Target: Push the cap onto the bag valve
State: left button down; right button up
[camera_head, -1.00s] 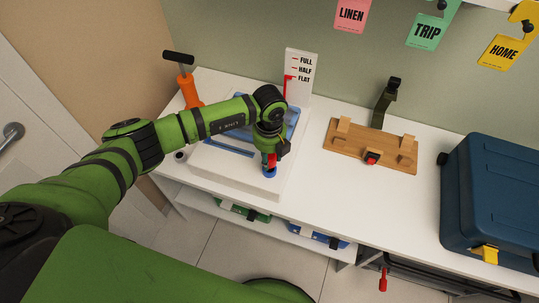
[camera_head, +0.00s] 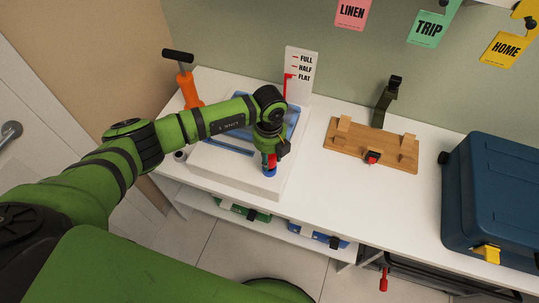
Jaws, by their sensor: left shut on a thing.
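My left gripper (camera_head: 270,158) is at the front right corner of the white platform, pointing down. It is shut on a small red and blue piece, which seems to be the cap (camera_head: 269,171); the fingers hide part of it. The cap is right at the platform's front corner, and I cannot tell whether it is seated on the valve. The blue bag (camera_head: 233,146) lies flat on the white platform (camera_head: 222,176), partly hidden by my left arm. My right gripper is not in view.
A gauge board (camera_head: 301,75) marked FULL, HALF, FLAT stands behind the bag. An orange hand pump (camera_head: 187,88) is at the back left. A wooden rack (camera_head: 350,153) and a blue case (camera_head: 490,190) are on the right. Bare counter lies between platform and rack.

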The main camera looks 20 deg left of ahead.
pick_arm(q)
jog(key=shift+f+b, duration=0.85)
jog(key=shift+f, duration=0.3)
jog(key=c, duration=0.7)
grip_release()
jog(key=shift+r, duration=0.1)
jog(key=shift+r, duration=0.35)
notch_tip(320, 180, up, 11)
jog(key=shift+r, duration=0.1)
